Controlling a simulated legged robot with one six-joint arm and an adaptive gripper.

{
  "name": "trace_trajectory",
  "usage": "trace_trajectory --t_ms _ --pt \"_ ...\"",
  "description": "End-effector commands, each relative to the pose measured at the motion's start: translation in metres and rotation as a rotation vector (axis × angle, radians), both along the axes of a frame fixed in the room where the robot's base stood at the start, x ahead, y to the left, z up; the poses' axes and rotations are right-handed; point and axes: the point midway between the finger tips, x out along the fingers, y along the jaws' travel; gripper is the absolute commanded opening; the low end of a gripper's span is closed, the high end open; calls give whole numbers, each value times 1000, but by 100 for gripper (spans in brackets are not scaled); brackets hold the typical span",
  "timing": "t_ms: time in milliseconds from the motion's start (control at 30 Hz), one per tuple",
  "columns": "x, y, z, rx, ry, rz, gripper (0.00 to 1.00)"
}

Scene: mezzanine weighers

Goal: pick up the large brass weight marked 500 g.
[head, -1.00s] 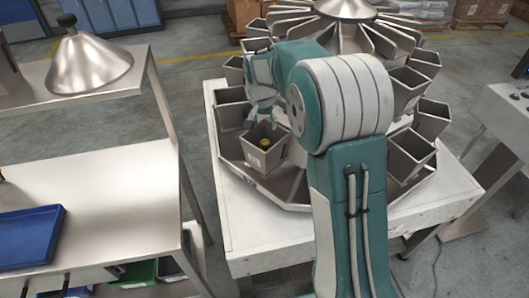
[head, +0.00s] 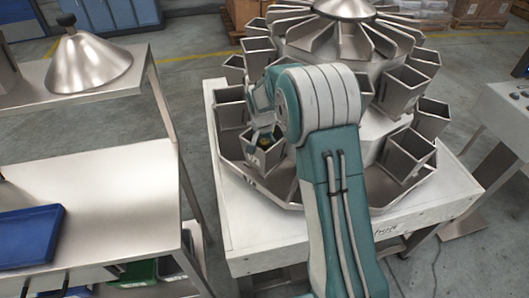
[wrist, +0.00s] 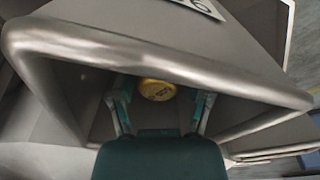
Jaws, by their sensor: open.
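The brass weight (wrist: 157,89) sits inside a grey metal bucket (wrist: 100,47) of the weigher. Its round golden top shows in the wrist view, with dark markings too small to read. In the head view a little of the brass weight (head: 265,141) shows in the bucket (head: 256,158) at the weigher's left front. My gripper (wrist: 161,104) is open, its two teal and grey fingers reaching into the bucket, one on each side of the weight in the picture. I cannot tell whether they touch it. The weight's lower body is hidden.
Several similar buckets (head: 405,153) ring the weigher, close to my arm. The weigher stands on a white platform (head: 420,215). A steel table (head: 120,185) with a blue tray (head: 28,238) is at the left. A metal cone (head: 88,65) stands on the shelf above.

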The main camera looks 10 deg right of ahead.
Motion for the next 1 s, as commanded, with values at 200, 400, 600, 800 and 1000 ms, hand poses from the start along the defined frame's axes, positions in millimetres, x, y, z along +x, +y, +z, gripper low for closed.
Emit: trace_trajectory --t_ms 200,400,600,800,1000 --pt "0 0 0 1 1 0 0" --pt "0 0 1 0 -1 0 0" --pt "1 0 7 1 -3 0 0" --pt "1 0 42 1 -8 1 0" --pt "1 0 98 1 -9 0 0"
